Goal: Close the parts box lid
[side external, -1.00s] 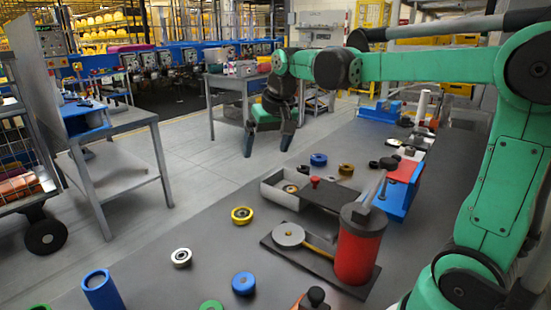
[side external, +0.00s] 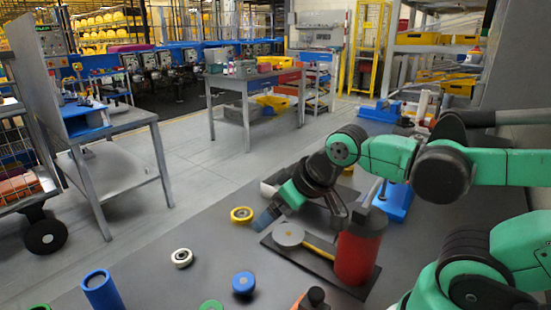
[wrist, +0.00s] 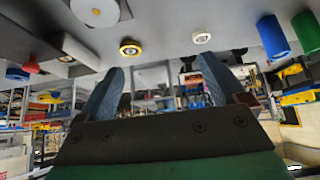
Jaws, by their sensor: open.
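The grey parts box (side external: 268,188) stands on the dark bench, mostly hidden behind my gripper in the side view. Its dark lid and red knob are largely covered there. In the wrist view, a red knob (wrist: 19,73) shows at the left edge, beside a pale box wall (wrist: 80,49). I cannot tell how far the lid covers the box.
A red cylinder (side external: 357,255) and a grey disc (side external: 289,234) stand on a dark plate just in front of my gripper. A yellow wheel (side external: 242,214), white wheel (side external: 182,257) and blue wheel (side external: 243,283) lie to the left. A blue fixture (side external: 396,203) is at right.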

